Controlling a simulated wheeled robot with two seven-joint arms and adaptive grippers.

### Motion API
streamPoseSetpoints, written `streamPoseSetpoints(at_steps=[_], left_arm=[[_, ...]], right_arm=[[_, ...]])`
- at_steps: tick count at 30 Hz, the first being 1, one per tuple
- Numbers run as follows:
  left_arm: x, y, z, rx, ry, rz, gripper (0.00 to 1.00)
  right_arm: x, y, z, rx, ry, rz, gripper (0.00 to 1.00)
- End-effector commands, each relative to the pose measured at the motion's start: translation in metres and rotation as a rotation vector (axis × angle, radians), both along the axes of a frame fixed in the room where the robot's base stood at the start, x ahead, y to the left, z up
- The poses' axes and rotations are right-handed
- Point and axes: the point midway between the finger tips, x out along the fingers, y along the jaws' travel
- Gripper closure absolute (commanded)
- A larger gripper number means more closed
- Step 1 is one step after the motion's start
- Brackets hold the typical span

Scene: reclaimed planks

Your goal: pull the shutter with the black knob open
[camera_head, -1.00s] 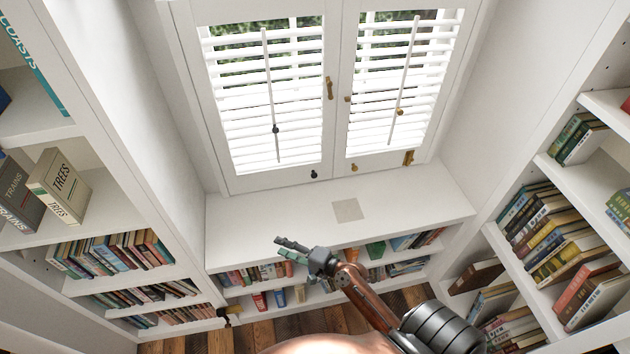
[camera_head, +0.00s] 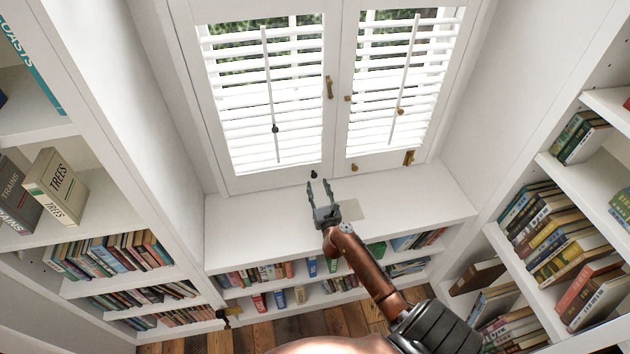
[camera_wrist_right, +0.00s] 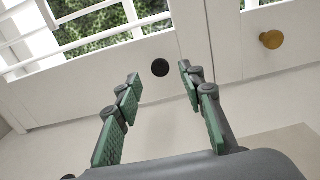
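The left shutter (camera_head: 222,181) is a white louvred panel, closed in its frame. Its small black knob (camera_head: 314,174) is on the bottom rail near the right corner. In the right wrist view the black knob (camera_wrist_right: 160,67) lies beyond and between my fingertips, not touched. My right gripper (camera_head: 320,184) is open and empty, just in front of the knob, fingers pointing toward the window; it also shows in the right wrist view (camera_wrist_right: 158,73). The right shutter (camera_head: 382,164) is closed beside it, with a brass knob (camera_head: 355,167).
A white window ledge (camera_head: 260,215) lies below the shutters, with a beige square (camera_head: 348,209) on it partly behind my gripper. Low shelves of books sit under the ledge. Tall bookcases stand left and right. A brass latch (camera_head: 329,88) is on the left shutter's edge.

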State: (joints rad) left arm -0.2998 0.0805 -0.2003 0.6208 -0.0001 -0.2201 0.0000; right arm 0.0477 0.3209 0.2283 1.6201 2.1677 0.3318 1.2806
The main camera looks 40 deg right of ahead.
Motion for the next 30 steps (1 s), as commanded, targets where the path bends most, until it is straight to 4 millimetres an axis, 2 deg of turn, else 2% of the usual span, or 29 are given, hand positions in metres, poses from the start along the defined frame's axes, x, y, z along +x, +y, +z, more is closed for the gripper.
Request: streamPoseSetpoints(at_steps=[3,9,19,30], left_arm=[[-0.002,0.0,-0.006,-0.001,0.003,0.0,0.6],[-0.003,0.0,-0.01,0.0,0.006,0.0,0.6],[-0.003,0.0,-0.01,0.0,0.006,0.0,0.6],[-0.004,0.0,-0.01,0.0,0.006,0.0,0.6]], right_arm=[[0.017,-0.009,-0.001,-0.002,0.001,0.001,0.63],[0.035,-0.019,-0.001,-0.003,0.001,0.002,0.63],[0.038,-0.02,0.0,-0.003,0.001,0.002,0.63],[0.038,-0.02,0.0,-0.003,0.001,0.002,0.88]])
